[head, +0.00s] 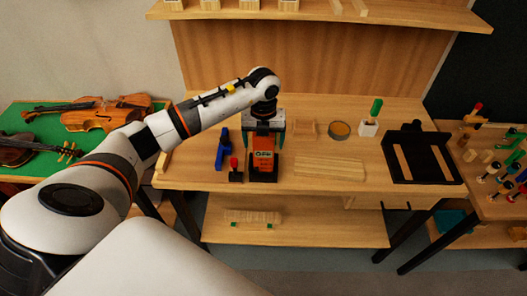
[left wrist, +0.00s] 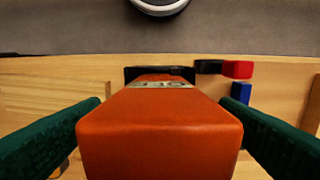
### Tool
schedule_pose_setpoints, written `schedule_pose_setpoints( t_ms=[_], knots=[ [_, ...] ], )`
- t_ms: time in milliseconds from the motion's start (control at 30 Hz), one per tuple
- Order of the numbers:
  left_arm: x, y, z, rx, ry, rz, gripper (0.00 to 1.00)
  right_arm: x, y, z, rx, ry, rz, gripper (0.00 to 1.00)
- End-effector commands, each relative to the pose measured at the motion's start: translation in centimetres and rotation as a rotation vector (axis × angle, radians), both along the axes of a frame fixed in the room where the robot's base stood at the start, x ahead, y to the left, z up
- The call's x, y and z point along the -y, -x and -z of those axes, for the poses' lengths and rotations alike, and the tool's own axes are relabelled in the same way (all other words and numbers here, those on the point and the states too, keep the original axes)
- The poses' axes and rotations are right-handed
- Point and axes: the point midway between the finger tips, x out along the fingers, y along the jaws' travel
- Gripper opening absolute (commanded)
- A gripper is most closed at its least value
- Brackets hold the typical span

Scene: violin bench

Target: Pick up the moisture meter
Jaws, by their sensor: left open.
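The moisture meter, an orange block with a small display (head: 263,160), stands upright at a black base or stand (head: 262,178) near the bench's front edge. My left gripper (head: 265,143) comes down over it from above, open, with its green fingers on either side of the meter's upper part. In the left wrist view the orange meter (left wrist: 160,132) fills the space between the two green fingers (left wrist: 161,102). I cannot tell whether either finger touches it. My right gripper is not in view.
A blue tool (head: 222,150) and a small red-topped black object (head: 235,170) stand close left of the meter. Violins (head: 100,118) lie far left.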

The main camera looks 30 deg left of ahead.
Motion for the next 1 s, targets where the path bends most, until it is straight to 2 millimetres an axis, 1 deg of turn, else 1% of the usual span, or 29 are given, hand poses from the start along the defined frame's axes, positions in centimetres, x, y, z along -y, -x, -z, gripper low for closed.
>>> schedule_pose_setpoints(
  t_ms=[67, 100, 167, 500, 533, 733, 833, 967, 1000],
  knots=[
    [0.0, 0.0, 0.0, 0.000, 0.000, 0.000, 0.84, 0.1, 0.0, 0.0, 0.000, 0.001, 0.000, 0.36],
    [0.0, 0.0, 0.0, 0.000, 0.000, 0.000, 0.82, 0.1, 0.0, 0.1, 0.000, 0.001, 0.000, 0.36],
    [0.0, 0.0, 0.0, 0.000, 0.000, 0.000, 0.72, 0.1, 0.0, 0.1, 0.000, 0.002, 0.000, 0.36],
    [0.0, 0.0, 0.0, 0.000, 0.000, 0.000, 0.17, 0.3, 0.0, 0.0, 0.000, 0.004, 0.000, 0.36],
    [0.0, 0.0, -0.1, 0.001, 0.000, 0.000, 0.14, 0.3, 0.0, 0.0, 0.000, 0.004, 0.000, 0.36],
    [0.0, 0.0, -0.1, 0.001, 0.000, 0.000, 0.14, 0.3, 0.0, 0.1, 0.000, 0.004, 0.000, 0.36],
    [-0.1, -0.1, -0.7, 0.004, 0.000, 0.000, 0.14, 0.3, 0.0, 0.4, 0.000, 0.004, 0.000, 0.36],
    [-0.1, -0.1, -2.6, 0.007, -0.002, 0.001, 0.14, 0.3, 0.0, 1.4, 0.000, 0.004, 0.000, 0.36],
    [0.0, -0.2, -3.5, 0.008, 0.000, 0.000, 0.14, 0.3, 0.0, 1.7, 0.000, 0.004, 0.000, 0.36]
  ],
)
